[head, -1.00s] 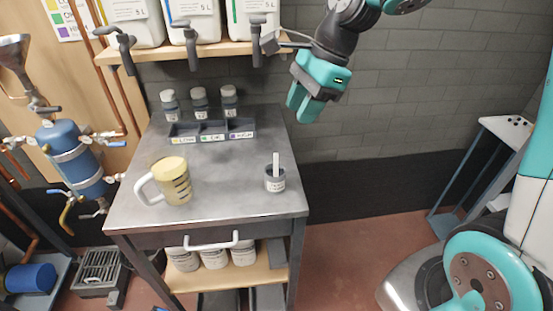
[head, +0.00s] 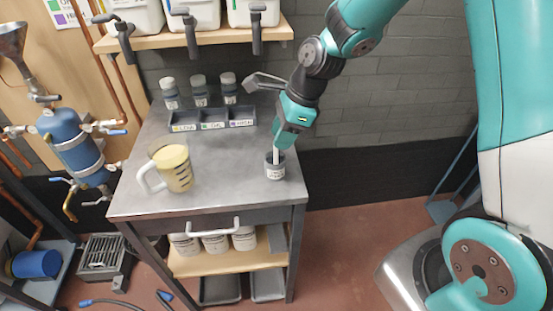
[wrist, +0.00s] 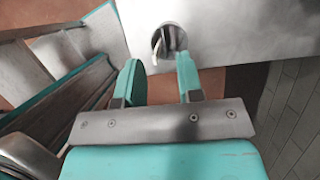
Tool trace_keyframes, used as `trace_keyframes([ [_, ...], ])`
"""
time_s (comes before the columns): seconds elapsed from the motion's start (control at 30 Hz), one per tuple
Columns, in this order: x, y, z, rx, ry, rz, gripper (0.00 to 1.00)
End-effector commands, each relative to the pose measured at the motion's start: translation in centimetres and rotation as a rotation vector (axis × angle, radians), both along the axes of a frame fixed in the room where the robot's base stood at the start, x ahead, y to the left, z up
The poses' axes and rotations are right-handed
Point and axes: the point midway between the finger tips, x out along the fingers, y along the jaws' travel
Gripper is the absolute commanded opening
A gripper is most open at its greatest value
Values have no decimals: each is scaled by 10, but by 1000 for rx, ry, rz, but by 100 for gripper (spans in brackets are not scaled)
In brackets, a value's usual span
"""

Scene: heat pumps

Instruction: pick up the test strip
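The test strip (head: 275,156) is a thin white strip standing upright in a small grey cup (head: 274,171) with a white label, near the right edge of the metal bench top. My gripper (head: 283,146) is just above the cup, beside the strip's upper end. In the wrist view the teal fingers of my gripper (wrist: 160,75) are apart. The strip (wrist: 171,38) shows inside the round cup (wrist: 160,46), beyond the fingertips. I cannot tell whether the strip's top lies between the fingers.
A yellowish measuring jug (head: 173,168) stands on the bench's left. A labelled three-part tray (head: 213,121) and three small bottles (head: 199,90) are at the back. A shelf (head: 190,38) with jerrycans and taps hangs above. The bench front (head: 210,207) is clear.

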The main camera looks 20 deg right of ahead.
Motion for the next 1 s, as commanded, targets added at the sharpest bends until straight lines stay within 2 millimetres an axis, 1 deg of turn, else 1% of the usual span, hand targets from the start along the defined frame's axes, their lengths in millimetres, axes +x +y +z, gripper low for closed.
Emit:
trace_keyframes([
  [0.07, -1, 4, -6, 1, 2, 2, 34],
  [0.2, -2, 14, -26, -1, 6, 3, 34],
  [0.33, 0, 20, -42, 0, 2, 1, 34],
  [0.43, 1, 22, -46, -1, 1, 1, 34],
  [0.63, 1, 22, -47, -1, 0, 1, 34],
  [0.67, 1, 22, -47, 0, 0, 1, 27],
  [0.7, 1, 22, -47, 0, 0, 1, 18],
  [0.77, 1, 21, -47, 0, 0, 1, 4],
  [0.8, 1, 21, -47, 0, 0, 1, 0],
  [1.0, 1, 21, -46, 0, 0, 1, 0],
])
